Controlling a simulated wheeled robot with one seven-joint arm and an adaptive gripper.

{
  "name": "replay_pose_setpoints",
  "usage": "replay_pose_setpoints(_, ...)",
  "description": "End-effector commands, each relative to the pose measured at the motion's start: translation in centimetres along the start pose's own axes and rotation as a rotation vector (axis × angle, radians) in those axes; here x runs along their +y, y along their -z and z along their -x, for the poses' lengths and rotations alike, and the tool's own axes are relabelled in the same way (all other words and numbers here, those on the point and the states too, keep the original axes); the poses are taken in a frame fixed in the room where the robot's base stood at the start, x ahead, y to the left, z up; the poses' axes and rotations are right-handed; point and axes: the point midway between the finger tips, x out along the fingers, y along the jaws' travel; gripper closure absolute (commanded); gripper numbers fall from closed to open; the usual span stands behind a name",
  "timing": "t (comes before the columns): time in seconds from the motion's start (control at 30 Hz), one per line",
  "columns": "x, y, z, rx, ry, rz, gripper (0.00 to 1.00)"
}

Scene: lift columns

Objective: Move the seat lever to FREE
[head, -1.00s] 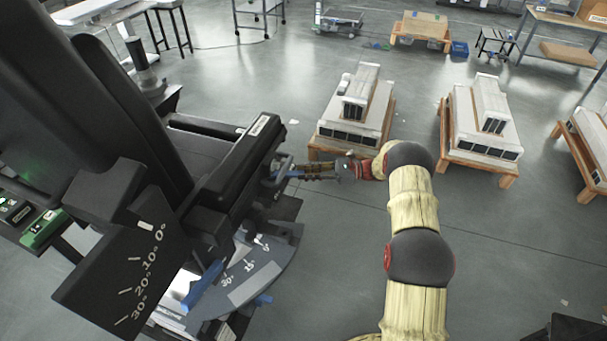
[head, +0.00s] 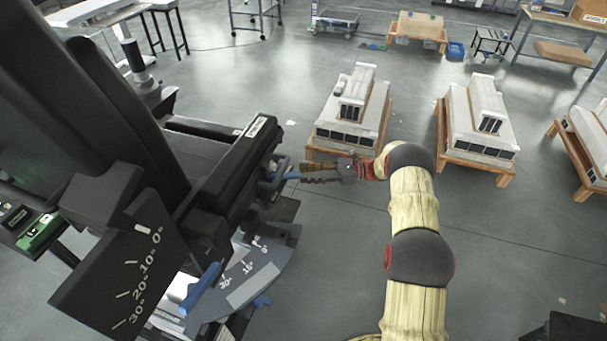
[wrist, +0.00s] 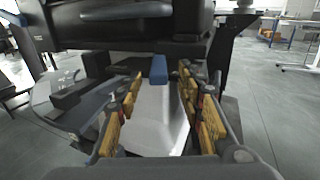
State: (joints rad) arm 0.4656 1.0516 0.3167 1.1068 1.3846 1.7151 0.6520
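The black seat (head: 190,155) with its tall backrest stands at the left of the head view. A blue lever (wrist: 158,70) sticks out under the seat edge in the wrist view, ahead of and between my finger pads. My gripper (head: 302,173) is open at the right side of the seat in the head view. Its yellow-padded fingers (wrist: 161,112) are spread apart in the wrist view, with nothing clearly gripped. A small blue bar end shows close to the fingertips in the head view (head: 291,176). No readable FREE mark shows.
A black angle plate (head: 120,265) and a grey angle dial (head: 255,275) with a blue pointer (head: 203,288) sit at the seat's lower side. White machine models on wooden stands (head: 352,110) stand beyond my gripper. Open grey floor (head: 500,240) lies to the right.

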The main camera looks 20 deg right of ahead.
Motion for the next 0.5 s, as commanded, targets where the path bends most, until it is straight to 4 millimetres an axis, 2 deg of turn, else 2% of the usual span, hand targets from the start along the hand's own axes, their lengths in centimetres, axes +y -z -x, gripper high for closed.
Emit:
replay_pose_setpoints(0.3, -0.1, 0.1, 6.6, 0.0, 0.004, 0.001, 0.62)
replay_pose_setpoints(0.5, -0.1, 0.1, 9.3, 0.0, 0.003, 0.0, 0.62)
